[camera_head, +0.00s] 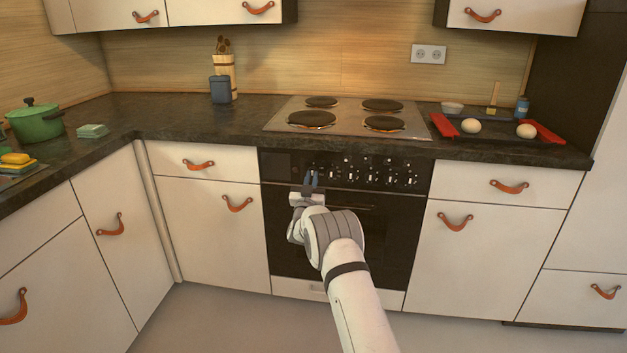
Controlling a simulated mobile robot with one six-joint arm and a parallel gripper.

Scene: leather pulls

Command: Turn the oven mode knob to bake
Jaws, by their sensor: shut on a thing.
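The black oven (390,225) is built in under the hob. Its control panel (277,164) runs along the top of its front, with a row of several small knobs (373,178) carrying pale marks. My gripper (312,179) is at the left part of the panel, its fingers pointing at the panel. It is shut on a knob there, which the fingers hide almost wholly. The knob's pointer and the mode marks around it are too small and too covered to read.
The oven door handle (352,206) runs just below my gripper. The hob (346,118) with several plates lies above. A dark tray (500,129) with pale round items and red cloths stands on the right counter. A green pot (36,124) stands at the left.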

